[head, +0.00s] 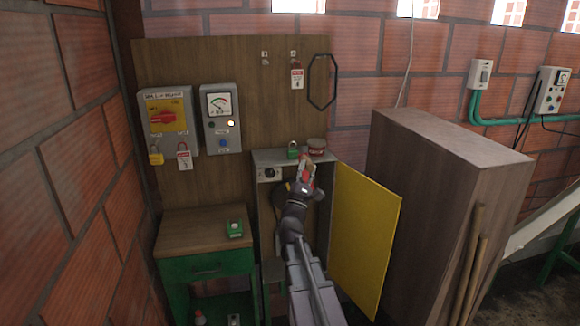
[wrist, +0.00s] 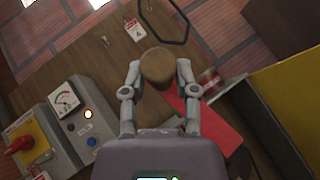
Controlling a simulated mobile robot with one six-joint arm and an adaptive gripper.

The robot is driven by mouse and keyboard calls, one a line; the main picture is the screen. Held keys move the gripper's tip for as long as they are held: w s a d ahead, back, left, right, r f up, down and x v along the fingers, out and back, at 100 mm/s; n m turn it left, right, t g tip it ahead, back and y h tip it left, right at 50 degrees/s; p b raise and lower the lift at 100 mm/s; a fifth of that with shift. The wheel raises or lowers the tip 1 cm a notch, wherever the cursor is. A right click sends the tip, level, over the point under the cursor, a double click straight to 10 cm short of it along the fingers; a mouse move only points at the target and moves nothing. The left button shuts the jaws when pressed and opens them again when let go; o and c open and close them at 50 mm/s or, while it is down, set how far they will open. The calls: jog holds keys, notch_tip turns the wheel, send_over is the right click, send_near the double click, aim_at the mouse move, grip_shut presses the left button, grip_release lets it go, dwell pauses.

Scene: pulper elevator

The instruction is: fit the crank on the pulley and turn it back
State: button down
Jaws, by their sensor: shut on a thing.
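My gripper (head: 300,187) is in front of the upper part of the open grey cabinet (head: 262,158). In the wrist view my gripper (wrist: 158,75) has its two fingers closed on a round wooden grip (wrist: 157,65). A flat red piece (wrist: 215,125) shows behind the grip; the two look like the crank, but I cannot tell how they join. In the head view the held crank (head: 306,171) is small, red and tan, just above the fingers. I cannot make out the pulley; my arm hides much of the cabinet's inside.
The cabinet's yellow door (head: 365,240) stands open to the right, beside a tall brown box (head: 440,190). A green padlock (head: 293,151) and a round red-brown tin (head: 317,145) sit on the cabinet. A wooden-topped green bench (head: 190,240) stands left. A black loop (head: 321,82) hangs above.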

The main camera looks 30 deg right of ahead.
jog(key=s+d+f+m+g+y+b, duration=0.1)
jog(key=d+f+m+g+y+b, duration=0.1)
jog(key=f, duration=0.6)
jog(key=s+d+f+m+g+y+b, duration=0.1)
jog(key=d+f+m+g+y, duration=0.3)
jog(key=f+m, duration=0.4)
jog(key=s+d+f+m+g+y+b, duration=0.1)
jog(key=d+f+m+g+y+b, duration=0.1)
jog(key=f, duration=0.8)
jog(key=shift+s+d+m+g+y+b, duration=0.35)
jog(key=shift+d+m+g+b, duration=0.2)
jog(key=shift+d+m+g, duration=0.9)
jog(key=shift+w+d+r, duration=0.1)
jog(key=shift+w+d, duration=0.15)
jog(key=shift+d, duration=0.2)
